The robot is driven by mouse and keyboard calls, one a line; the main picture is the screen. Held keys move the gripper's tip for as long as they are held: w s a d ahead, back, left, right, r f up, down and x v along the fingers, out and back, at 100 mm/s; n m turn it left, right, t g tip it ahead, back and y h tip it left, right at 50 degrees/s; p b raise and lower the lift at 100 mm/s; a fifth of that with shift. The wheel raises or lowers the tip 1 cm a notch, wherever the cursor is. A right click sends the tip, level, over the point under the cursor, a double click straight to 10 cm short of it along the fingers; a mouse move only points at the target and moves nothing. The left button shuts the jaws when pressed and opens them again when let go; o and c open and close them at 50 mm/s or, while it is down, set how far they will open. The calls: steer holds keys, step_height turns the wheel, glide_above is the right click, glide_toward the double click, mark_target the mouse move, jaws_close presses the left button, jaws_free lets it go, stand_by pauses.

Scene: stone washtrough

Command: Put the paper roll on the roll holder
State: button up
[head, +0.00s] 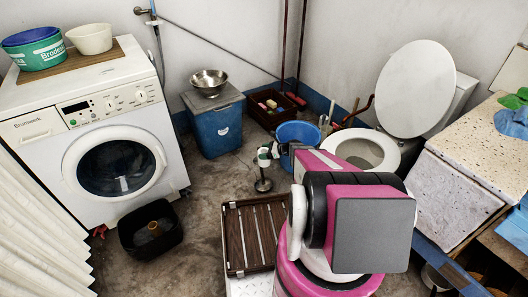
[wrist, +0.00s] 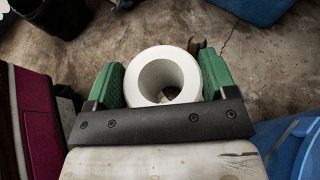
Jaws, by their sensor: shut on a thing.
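The white paper roll (wrist: 146,80) is upright between the green finger pads of my gripper (wrist: 163,85) in the wrist view, its open core facing the camera. In the head view, my gripper (head: 268,153) is small and far off, with a bit of the white roll (head: 263,162) showing. The roll holder (head: 263,185), a thin post on a round dark base, stands on the floor right below the roll in that picture. Its upper part is hidden. I cannot tell whether the post is inside the core. A small brownish piece shows behind the roll in the wrist view.
A slatted wooden rack (head: 252,235) lies in front of the holder. A blue bucket (head: 298,134) and the toilet (head: 365,150) stand to the right. A blue bin (head: 213,125) stands behind to the left, a black tub (head: 150,228) by the washing machine (head: 60,115). Floor left of the holder is clear.

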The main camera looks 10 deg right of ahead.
steer(key=shift+f, duration=0.1)
steer(key=o, duration=0.9)
steer(key=shift+w, duration=0.1)
steer(key=shift+c, duration=0.2)
steer(key=v, duration=0.7)
steer(key=shift+d, duration=0.15)
steer(key=shift+r, duration=0.25)
